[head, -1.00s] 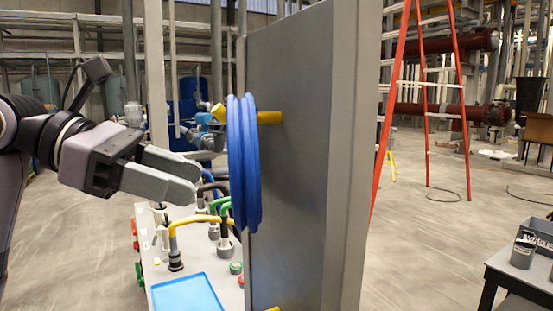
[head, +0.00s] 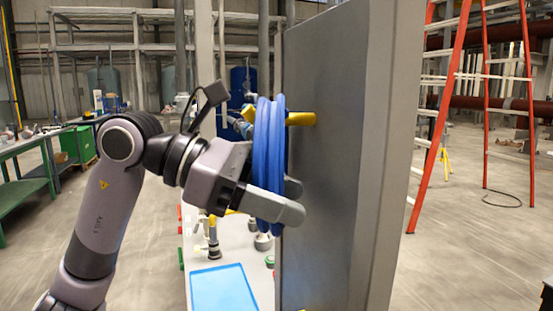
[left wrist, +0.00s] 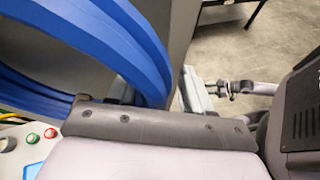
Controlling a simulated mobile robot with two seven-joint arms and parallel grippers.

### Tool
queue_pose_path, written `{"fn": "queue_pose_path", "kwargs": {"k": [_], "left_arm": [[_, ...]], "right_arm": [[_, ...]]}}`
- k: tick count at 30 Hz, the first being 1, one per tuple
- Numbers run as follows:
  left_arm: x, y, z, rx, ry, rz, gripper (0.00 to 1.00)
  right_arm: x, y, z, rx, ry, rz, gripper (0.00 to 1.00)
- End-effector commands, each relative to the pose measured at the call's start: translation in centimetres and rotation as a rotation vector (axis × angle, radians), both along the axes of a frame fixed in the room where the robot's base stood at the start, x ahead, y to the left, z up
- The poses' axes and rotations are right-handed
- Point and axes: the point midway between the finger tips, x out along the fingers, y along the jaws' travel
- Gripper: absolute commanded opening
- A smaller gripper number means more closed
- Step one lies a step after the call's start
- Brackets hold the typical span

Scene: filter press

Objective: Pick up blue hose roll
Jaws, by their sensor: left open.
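The blue hose roll (head: 268,160) hangs on a yellow peg (head: 301,118) that sticks out of a tall grey panel. My left gripper (head: 290,197) is open at the roll's lower part. One finger passes in front of the hose and the other fingertip shows beyond it, so the strands appear to lie between the fingers. In the left wrist view, the blue hose (left wrist: 110,45) fills the upper left close above the gripper body (left wrist: 150,122); the fingertips are hard to make out there. A partial arm-like shape at right in that view may be my right arm.
The grey panel (head: 340,160) stands right beside the roll and gripper. Below is a white bench with a blue tray (head: 224,288). A red ladder (head: 447,110) stands at right. A green bench (head: 25,170) is at far left, with open floor between.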

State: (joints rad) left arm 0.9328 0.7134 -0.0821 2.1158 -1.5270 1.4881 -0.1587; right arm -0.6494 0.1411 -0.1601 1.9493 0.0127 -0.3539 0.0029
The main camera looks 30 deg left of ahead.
Motion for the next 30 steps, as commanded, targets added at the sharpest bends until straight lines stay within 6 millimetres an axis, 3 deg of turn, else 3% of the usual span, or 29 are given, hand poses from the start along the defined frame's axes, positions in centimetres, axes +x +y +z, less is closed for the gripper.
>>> {"fn": "queue_pose_path", "kwargs": {"k": [9, 10, 14, 30], "left_arm": [[0.32, -0.63, -0.29, -0.001, -0.003, 0.0, 0.5], [0.31, -0.62, -0.29, -0.001, -0.003, 0.0, 0.43], [0.31, -0.61, -0.29, 0.0, -0.002, 0.0, 0.01], [0.18, -0.45, 0.17, 0.0, -0.007, 0.001, 0.0]], "right_arm": [[-0.02, 0.02, 0.15, 0.001, 0.0, -0.001, 0.43], [-0.02, 0.02, 0.15, 0.001, 0.0, -0.001, 0.43], [-0.02, 0.03, 0.15, 0.001, 0.0, -0.001, 0.43], [-0.02, 0.0, -0.12, 0.001, 0.0, -0.002, 0.43]]}}
